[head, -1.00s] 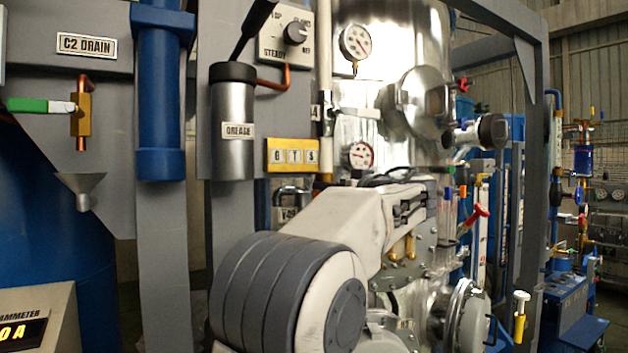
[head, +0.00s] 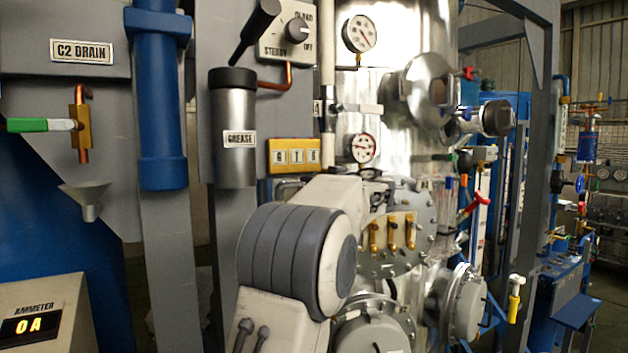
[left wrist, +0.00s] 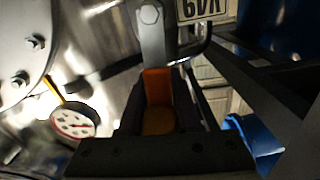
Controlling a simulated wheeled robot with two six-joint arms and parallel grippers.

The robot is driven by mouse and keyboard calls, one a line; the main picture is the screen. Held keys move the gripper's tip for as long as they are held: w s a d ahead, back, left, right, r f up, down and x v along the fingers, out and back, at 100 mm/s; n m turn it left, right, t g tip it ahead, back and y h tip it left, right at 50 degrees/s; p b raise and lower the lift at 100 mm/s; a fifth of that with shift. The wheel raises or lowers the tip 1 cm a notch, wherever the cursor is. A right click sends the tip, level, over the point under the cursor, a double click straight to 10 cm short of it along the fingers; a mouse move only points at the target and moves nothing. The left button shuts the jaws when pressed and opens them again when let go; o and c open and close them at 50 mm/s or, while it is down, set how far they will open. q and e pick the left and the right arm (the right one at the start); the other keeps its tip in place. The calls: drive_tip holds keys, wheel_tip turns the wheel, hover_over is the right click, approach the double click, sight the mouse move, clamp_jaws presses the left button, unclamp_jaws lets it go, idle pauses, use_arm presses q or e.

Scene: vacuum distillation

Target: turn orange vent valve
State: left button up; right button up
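The orange vent valve handle (left wrist: 158,88) shows in the left wrist view, between the two dark fingers of my left gripper (left wrist: 160,108). Its grey metal lever with a bolt runs up from the orange grip to the top edge. The fingers appear to press on both sides of the orange part, so the gripper looks shut on it. In the head view my pale, grey-ringed left arm covers the valve, and the fingers cannot be made out. My right gripper is in neither view.
A gauge (left wrist: 72,124) sits left of the fingers and an upside-down label (left wrist: 203,10) above right. In the head view a steel vessel (head: 400,45), grease cylinder (head: 233,120), yellow panel (head: 293,142) and brass-fitted flange (head: 425,245) crowd the arm. A flanged port (head: 468,310) is lower right.

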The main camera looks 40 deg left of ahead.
use_arm(q)
clamp_jaws()
idle(1.2)
